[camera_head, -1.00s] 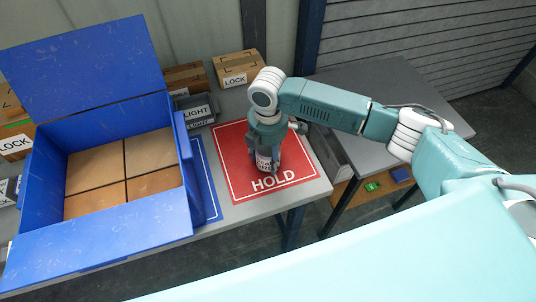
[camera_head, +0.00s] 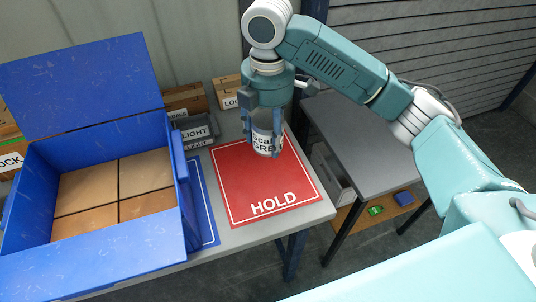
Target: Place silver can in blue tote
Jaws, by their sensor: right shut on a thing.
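The silver can (camera_head: 264,141), with dark print on its side, is held upright above the back part of the red HOLD mat. My right gripper (camera_head: 265,130) points down and is shut on the can, with its fingers on either side. The blue tote (camera_head: 90,247) stands open on the table at the left, its flaps spread. Several brown boxes cover its floor. The can is to the right of the tote, apart from it. My left gripper is not in view.
The red HOLD mat (camera_head: 262,190) lies on the grey table. A blue mat (camera_head: 204,205) lies between it and the tote. Grey LIGHT bins (camera_head: 196,131) and cardboard LOCK boxes (camera_head: 228,92) stand behind. A second grey table (camera_head: 365,140) is at the right.

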